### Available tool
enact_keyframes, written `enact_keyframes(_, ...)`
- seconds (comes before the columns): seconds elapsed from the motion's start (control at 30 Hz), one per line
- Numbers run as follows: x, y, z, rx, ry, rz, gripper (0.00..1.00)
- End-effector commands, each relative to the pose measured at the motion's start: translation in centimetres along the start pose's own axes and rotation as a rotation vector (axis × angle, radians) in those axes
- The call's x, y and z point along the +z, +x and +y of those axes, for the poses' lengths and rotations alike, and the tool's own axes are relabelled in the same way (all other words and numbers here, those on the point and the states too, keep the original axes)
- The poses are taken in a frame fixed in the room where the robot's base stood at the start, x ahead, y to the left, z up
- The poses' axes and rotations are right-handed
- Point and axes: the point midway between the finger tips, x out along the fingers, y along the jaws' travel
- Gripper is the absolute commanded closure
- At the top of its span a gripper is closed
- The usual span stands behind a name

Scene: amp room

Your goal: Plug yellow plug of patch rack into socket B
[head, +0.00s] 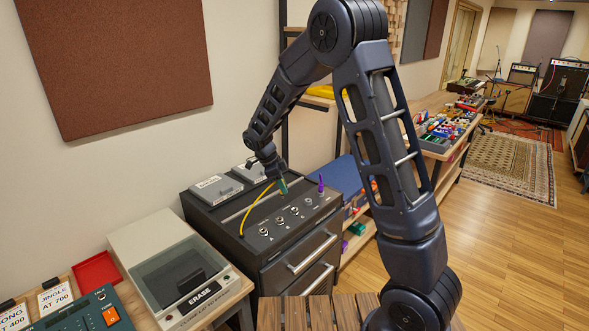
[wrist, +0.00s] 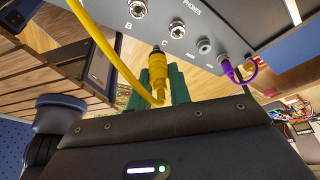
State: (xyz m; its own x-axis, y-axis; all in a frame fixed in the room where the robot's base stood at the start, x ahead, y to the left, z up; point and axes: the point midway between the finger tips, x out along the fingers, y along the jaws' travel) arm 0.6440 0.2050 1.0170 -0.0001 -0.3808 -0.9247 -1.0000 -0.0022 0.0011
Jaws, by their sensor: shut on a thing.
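My gripper (head: 283,187) is above the top panel of the patch rack (head: 290,225), with its green fingertips (wrist: 178,88) shut on the yellow plug (wrist: 157,72). The plug's metal tip points toward the panel, near the letter C in the wrist view; whether it touches cannot be told. The yellow cable (head: 254,208) arcs from the plug to the panel's left side. Socket B (wrist: 138,8) is an empty metal ring at the top of the wrist view; it also shows in the head view (head: 280,221). Socket C (wrist: 177,29) is empty beside it.
A purple plug (head: 321,183) stands in the panel to the right, with its purple cable (wrist: 250,72) looped close by. Two grey boxes (head: 217,188) sit at the rack's back left. A tape eraser (head: 180,275) stands left of the rack.

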Motion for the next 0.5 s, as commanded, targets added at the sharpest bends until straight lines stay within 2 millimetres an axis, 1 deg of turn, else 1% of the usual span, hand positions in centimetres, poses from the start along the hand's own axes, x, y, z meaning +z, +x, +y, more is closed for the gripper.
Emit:
enact_keyframes(0.03, 0.8, 0.4, 0.8, 0.000, -0.004, 0.002, 1.00)
enact_keyframes(0.2, 1.9, 1.0, 2.1, 0.000, 0.001, 0.002, 1.00)
enact_keyframes(0.5, 2.5, 2.3, 2.2, 0.001, 0.002, 0.003, 1.00)
